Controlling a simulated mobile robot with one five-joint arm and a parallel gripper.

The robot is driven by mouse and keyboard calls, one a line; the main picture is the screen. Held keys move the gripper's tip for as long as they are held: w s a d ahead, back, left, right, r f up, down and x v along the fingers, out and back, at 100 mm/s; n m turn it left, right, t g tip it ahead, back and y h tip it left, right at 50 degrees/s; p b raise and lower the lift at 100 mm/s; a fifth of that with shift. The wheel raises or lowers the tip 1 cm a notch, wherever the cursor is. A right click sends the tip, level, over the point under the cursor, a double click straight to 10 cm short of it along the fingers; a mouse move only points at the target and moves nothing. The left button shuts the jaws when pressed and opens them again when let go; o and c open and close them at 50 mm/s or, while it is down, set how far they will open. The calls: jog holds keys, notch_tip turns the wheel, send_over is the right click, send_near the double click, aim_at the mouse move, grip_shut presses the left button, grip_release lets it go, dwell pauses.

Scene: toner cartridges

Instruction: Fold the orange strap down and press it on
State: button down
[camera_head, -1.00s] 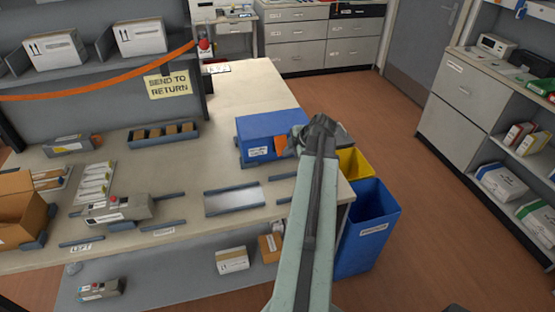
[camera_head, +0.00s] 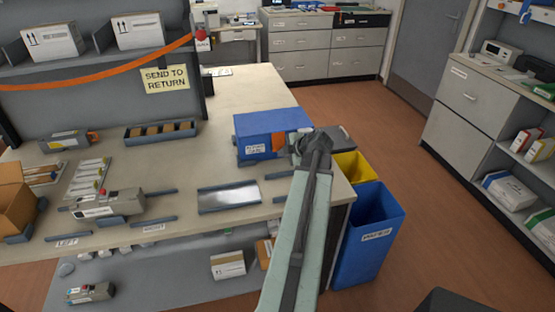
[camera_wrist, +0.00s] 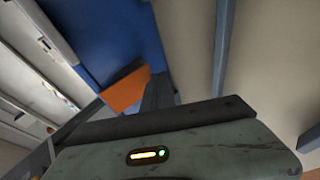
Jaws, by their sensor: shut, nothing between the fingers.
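A blue box (camera_head: 262,128) with a white label stands at the right end of the workbench. A small orange flap (camera_head: 278,143), which looks like the strap, shows on its front right side. It also shows in the wrist view as an orange patch (camera_wrist: 126,91) against the blue box (camera_wrist: 105,40). My gripper (camera_head: 295,148) is just right of the flap, low at the box's front. In the wrist view its dark fingers (camera_wrist: 158,92) are together and empty, close to the orange patch. I cannot tell whether they touch it. My gripper partly hides the box's right front.
Yellow (camera_head: 350,168) and blue (camera_head: 363,235) bins stand beside the bench's right end. A metal plate (camera_head: 228,199) and grey rails lie left of my arm. A long orange band (camera_head: 110,78) hangs across the shelf at the back left.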

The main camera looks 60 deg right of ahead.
jog(key=shift+w+d+f, duration=0.15)
jog(key=shift+w, duration=0.05)
jog(key=shift+w+d+f, duration=0.1)
jog(key=shift+d+f, duration=0.15)
jog(key=shift+d, duration=0.1)
jog(key=shift+b, duration=0.3)
jog(key=shift+r+p, duration=0.9)
jog(key=p+v, duration=0.5)
jog(key=v, duration=0.2)
jog(key=shift+s+r, duration=0.2)
jog(key=shift+s, duration=0.05)
